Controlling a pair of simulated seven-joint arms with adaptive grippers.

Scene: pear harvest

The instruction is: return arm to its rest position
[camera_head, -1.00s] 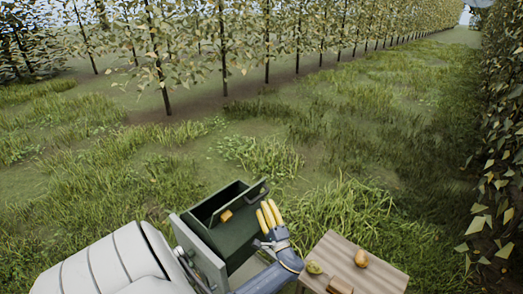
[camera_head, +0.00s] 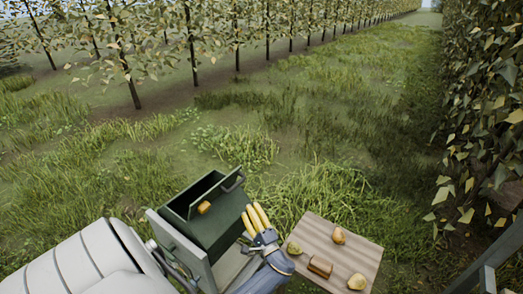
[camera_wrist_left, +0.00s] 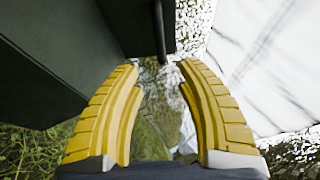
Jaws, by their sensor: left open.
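My left gripper (camera_head: 257,217) has yellow fingers and is open and empty, between the green box and the small wooden table in the head view. In the left wrist view the two yellow fingers (camera_wrist_left: 159,68) stand apart with nothing between them. The dark green box (camera_head: 220,228) is open-topped with a handle, just left of the gripper. It also fills the upper left of the left wrist view (camera_wrist_left: 55,70). My right gripper is not in view.
An orange-yellow pear (camera_head: 204,207) shows at the box. The wooden table (camera_head: 313,230) bears an orange pear (camera_head: 338,236), a greenish pear (camera_head: 294,248), a yellow pear (camera_head: 357,281) and a brown block (camera_head: 320,267). Grass and tree rows lie beyond; a dense hedge (camera_head: 490,130) stands right.

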